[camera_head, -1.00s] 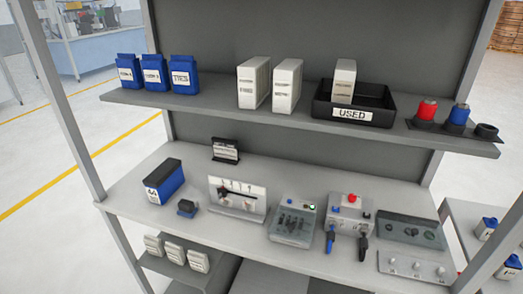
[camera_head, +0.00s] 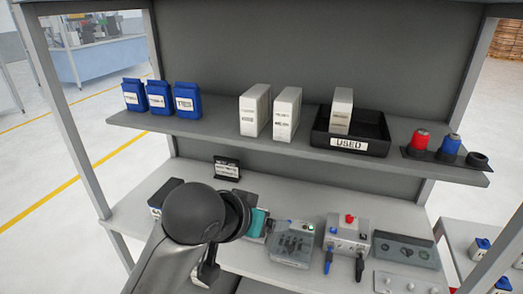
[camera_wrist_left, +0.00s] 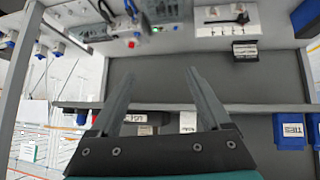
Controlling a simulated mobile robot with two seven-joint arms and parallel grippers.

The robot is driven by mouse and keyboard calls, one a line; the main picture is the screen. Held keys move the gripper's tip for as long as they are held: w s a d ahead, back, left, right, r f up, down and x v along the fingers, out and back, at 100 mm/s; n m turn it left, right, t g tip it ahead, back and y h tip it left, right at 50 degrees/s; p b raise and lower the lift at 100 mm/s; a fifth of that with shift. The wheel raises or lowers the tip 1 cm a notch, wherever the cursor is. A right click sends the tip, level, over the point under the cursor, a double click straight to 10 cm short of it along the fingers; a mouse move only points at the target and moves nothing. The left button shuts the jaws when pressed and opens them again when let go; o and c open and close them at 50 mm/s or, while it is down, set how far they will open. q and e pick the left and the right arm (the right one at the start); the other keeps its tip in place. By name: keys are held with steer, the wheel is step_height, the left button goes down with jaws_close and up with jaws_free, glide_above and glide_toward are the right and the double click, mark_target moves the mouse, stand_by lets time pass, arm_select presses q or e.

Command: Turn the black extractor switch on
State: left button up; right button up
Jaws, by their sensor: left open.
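No label names the extractor switch, so I cannot tell which control it is. A white panel (camera_wrist_left: 217,24) with a black lever (camera_wrist_left: 240,18) shows at the top of the left wrist view; in the head view my arm hides most of it. A grey box with a clear cover (camera_head: 290,243) and green light stands right of my arm, then a box with a red button (camera_head: 349,218) and blue and black handles. My left gripper (camera_wrist_left: 160,74) is open and empty, apart from the panels. My right gripper is out of view.
The upper shelf (camera_head: 225,130) holds blue boxes, white boxes, a black "USED" bin (camera_head: 384,131) and red and blue capped items. A dark panel (camera_head: 405,248) and a white knob panel (camera_head: 400,284) are at the right. Frame posts (camera_head: 70,120) flank the bench.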

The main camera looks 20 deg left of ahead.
arm_select(q)
steer(key=w+r+t, duration=0.2)
steer(key=r, duration=1.1)
steer(key=w+r+t, duration=0.3)
steer(key=r, duration=0.9)
steer(key=s+a+r+n+t+y, duration=0.15)
steer(key=s+r, duration=0.45)
steer(key=r, duration=0.6)
steer(key=s+a+r+n+t, duration=0.25)
steer(key=s+r, duration=0.25)
steer(key=r, duration=0.6)
steer(key=w+d+p, duration=0.1)
steer(key=w+p, duration=0.4)
steer(key=w, duration=1)
steer(key=shift+r+p, duration=0.25)
steer(key=shift+p, duration=0.15)
steer(key=shift+c, duration=0.4)
jaws_close()
